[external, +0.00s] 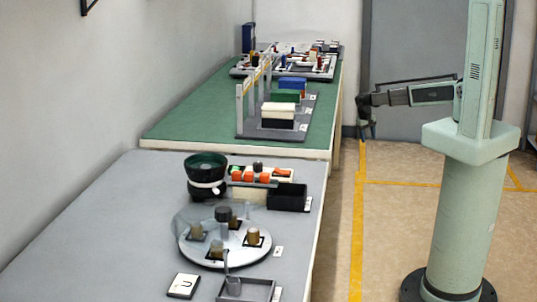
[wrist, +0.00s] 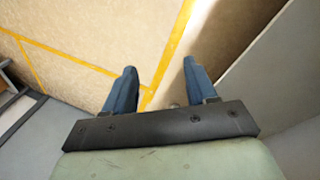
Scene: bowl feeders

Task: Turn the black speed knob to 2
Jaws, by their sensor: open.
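A bowl feeder (external: 206,172) with a dark green-black bowl and a white band stands on the near grey table. The black speed knob is too small to make out for certain; small dark parts show low on the feeder's base. My gripper (external: 366,131) hangs to the right of the tables, over the floor, well apart from the feeder. In the wrist view my gripper (wrist: 160,82) has two blue fingers spread apart with nothing between them. The wrist view shows no feeder and no knob.
A black bin (external: 287,196) and orange blocks (external: 250,177) sit right of the feeder. A round grey turntable (external: 215,253) with several brown parts is in front. A green table (external: 200,125) with fixtures stands behind. The grey table's left side is clear.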

